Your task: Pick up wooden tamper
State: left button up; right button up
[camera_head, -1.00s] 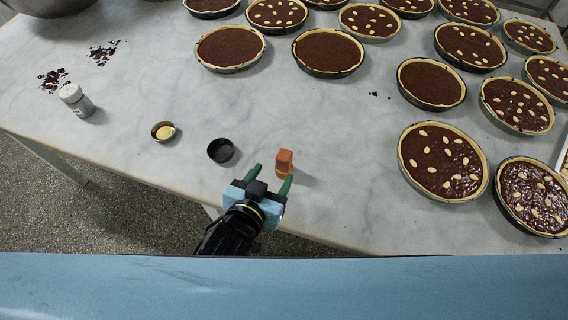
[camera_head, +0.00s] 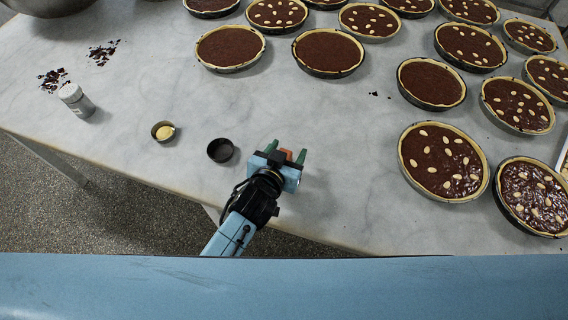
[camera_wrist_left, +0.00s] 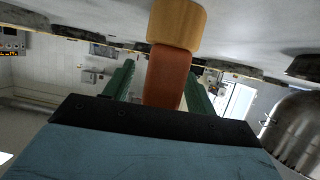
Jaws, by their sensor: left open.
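The wooden tamper (camera_head: 287,153) stands on the marble table near its front edge, mostly hidden behind my left gripper in the head view. In the left wrist view the tamper shows a reddish-brown part (camera_wrist_left: 166,78) and a wider yellow-tan part (camera_wrist_left: 177,24). My left gripper (camera_head: 287,152) is open, with its two green fingers on either side of the tamper. The wrist view shows the reddish part between the fingers (camera_wrist_left: 161,80), with a gap at least on the left. My right gripper is not in view.
A small black cup (camera_head: 220,150) stands close to the left of my gripper. A small bowl with yellow contents (camera_head: 163,131) and a grey-white shaker (camera_head: 76,100) are further left. Several chocolate tarts fill the back and right, the nearest one (camera_head: 443,162) to the right.

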pick_arm(q)
jog(key=shift+c, duration=0.2)
jog(key=c, duration=1.1)
notch_tip(320, 180, up, 10)
jog(key=shift+r+p, duration=0.1)
jog(key=shift+p, duration=0.6)
